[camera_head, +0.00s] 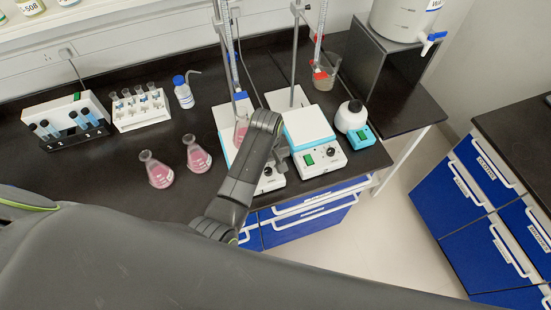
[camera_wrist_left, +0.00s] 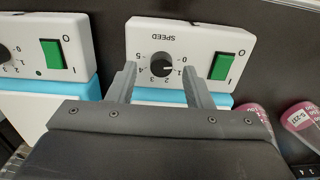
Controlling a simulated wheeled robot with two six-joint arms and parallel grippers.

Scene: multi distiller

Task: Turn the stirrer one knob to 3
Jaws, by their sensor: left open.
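Two white and light-blue stirrers stand side by side at the front of the bench, the left one (camera_head: 227,130) and the right one (camera_head: 308,127). My left gripper (camera_head: 281,158) is at the front of the left stirrer in the head view. In the left wrist view my left gripper (camera_wrist_left: 163,79) is open, with a finger on each side of the black speed knob (camera_wrist_left: 162,66). The knob's pale mark points right, near the low numbers. A green switch (camera_wrist_left: 221,67) sits beside it. The right stirrer's knob (camera_head: 330,152) is clear. My right gripper is not in view.
Two pink-filled flasks, one (camera_head: 158,173) and another (camera_head: 197,155), stand left of the stirrers. A round white bottle (camera_head: 350,116) stands on the right. Tube racks (camera_head: 139,109) are at the back left. Blue drawers (camera_head: 300,222) lie below the bench edge.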

